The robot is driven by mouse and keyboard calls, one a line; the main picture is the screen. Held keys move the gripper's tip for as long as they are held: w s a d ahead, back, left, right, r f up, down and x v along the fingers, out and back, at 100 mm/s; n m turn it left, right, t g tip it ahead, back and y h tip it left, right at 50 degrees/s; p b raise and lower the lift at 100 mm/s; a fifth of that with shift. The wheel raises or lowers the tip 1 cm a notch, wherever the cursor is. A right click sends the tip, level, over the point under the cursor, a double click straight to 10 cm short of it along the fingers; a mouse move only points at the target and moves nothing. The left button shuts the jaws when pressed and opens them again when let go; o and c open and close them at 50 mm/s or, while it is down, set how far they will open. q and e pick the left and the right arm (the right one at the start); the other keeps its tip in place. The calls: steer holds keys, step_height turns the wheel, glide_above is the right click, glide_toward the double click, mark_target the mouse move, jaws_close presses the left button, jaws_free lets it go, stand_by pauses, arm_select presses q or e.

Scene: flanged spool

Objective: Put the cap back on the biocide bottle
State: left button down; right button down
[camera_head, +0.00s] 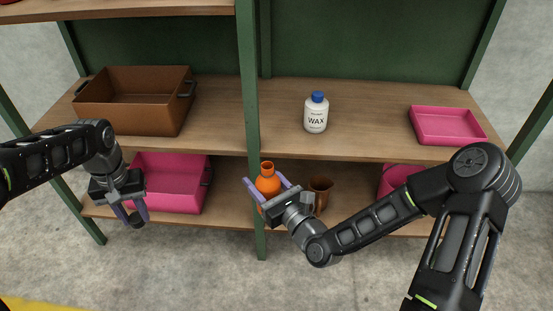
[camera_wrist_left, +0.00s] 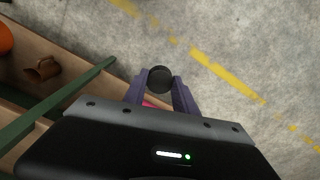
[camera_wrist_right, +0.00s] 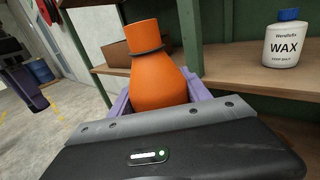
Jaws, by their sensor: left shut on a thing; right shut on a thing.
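The biocide bottle (camera_head: 268,186) is orange, with an uncapped neck and a dark ring around it. My right gripper (camera_head: 265,181) is shut on its body and holds it roughly upright by the green post at the lower shelf. I cannot tell whether its base touches anything. The bottle fills the middle of the right wrist view (camera_wrist_right: 158,80). The cap (camera_wrist_left: 160,79) is small, round and black. My left gripper (camera_head: 134,220) is shut on it, in front of the pink crate at the left, well apart from the bottle. The cap also shows in the head view (camera_head: 137,223).
A green post (camera_head: 250,110) stands right behind the bottle. A brown jug (camera_head: 320,192) is on the lower shelf to its right. A pink crate (camera_head: 172,198) is behind my left gripper. A wax bottle (camera_head: 316,116), brown crate (camera_head: 133,105) and pink tray (camera_head: 447,137) stand above.

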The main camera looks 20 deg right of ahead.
steer(key=s+a+f+n+g+y, duration=0.3)
steer(key=s+a+n+y, duration=0.1)
steer(key=a, duration=0.4)
steer(key=shift+s+f+y, duration=0.2)
steer(key=shift+s+y, duration=0.5)
steer(key=shift+y, duration=0.2)
arm_select(q)
steer(key=s+d+r+m, duration=0.1)
steer(key=d+r, duration=0.3)
steer(key=d, duration=0.4)
steer(key=s+d+r, duration=0.2)
steer(key=d+r, duration=0.2)
steer(key=d, duration=0.5)
steer(key=s+d+r+m, duration=0.1)
steer(key=d+r, duration=0.3)
steer(key=d, duration=0.5)
steer(key=shift+s+r+m, duration=0.2)
steer(key=shift+r+m, duration=0.1)
steer(key=shift+a+f, duration=0.1)
steer(key=shift+f, duration=0.05)
